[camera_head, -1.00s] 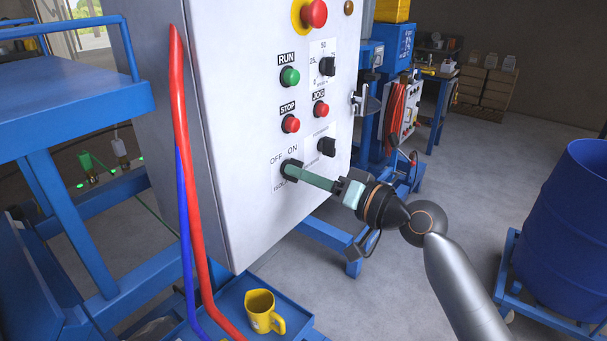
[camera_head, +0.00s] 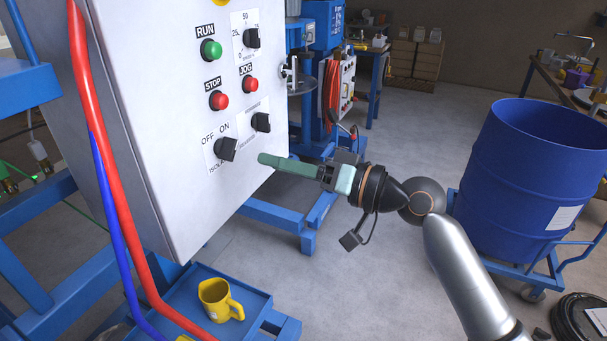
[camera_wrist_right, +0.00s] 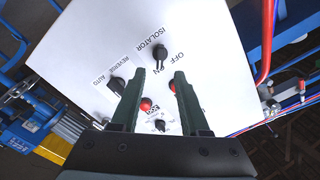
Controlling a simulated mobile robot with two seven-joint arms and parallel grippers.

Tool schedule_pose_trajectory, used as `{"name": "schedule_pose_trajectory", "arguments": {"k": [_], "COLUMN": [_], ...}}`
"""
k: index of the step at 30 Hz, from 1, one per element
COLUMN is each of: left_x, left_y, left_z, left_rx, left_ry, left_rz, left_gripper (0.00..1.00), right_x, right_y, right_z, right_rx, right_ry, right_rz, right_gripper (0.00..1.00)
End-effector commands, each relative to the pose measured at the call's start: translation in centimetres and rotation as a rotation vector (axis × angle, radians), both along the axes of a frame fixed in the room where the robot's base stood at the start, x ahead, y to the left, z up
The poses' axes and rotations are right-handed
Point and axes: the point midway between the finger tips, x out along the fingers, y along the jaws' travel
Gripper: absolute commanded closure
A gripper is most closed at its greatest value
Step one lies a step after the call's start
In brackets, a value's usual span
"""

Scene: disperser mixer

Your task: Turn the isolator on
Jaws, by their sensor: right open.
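The isolator knob (camera_head: 227,149) is a black rotary switch low on the grey control panel (camera_head: 187,190), under the OFF and ON labels. My left gripper is out of view.
Close by on the panel are the green RUN button (camera_head: 211,50), red STOP button (camera_head: 218,100), red JOG button (camera_head: 250,83) and another black knob (camera_head: 261,122). A yellow mug (camera_head: 214,298) stands below.

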Motion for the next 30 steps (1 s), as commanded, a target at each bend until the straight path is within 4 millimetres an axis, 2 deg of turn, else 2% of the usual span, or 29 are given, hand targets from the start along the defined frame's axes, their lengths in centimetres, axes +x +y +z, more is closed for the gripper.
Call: {"name": "schedule_pose_trajectory", "arguments": {"k": [3,7,21,23,26,29,30], "left_x": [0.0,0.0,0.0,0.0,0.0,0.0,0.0], "left_y": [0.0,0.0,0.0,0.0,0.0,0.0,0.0], "left_z": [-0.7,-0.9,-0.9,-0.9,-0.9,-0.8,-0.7], "left_rx": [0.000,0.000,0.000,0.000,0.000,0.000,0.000], "left_ry": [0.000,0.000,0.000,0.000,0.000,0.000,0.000], "left_rz": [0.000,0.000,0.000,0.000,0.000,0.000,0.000], "left_gripper": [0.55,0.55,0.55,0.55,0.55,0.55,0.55], "right_x": [-0.7,-1.2,-1.3,-1.1,-0.3,0.3,0.4], "right_y": [-2.1,-3.4,-4.0,-4.2,-5.0,-6.4,-7.2], "right_z": [-0.3,-0.1,-0.4,-1.3,-4.6,-9.7,-12.0], "right_rx": [-0.002,0.000,0.000,-0.002,-0.020,-0.055,-0.078], "right_ry": [0.000,0.001,0.004,0.013,0.034,0.061,0.072], "right_rz": [-0.002,0.000,-0.007,-0.026,-0.094,-0.202,-0.249], "right_gripper": [0.55,0.55,0.55,0.55,0.55,0.55,0.55]}}
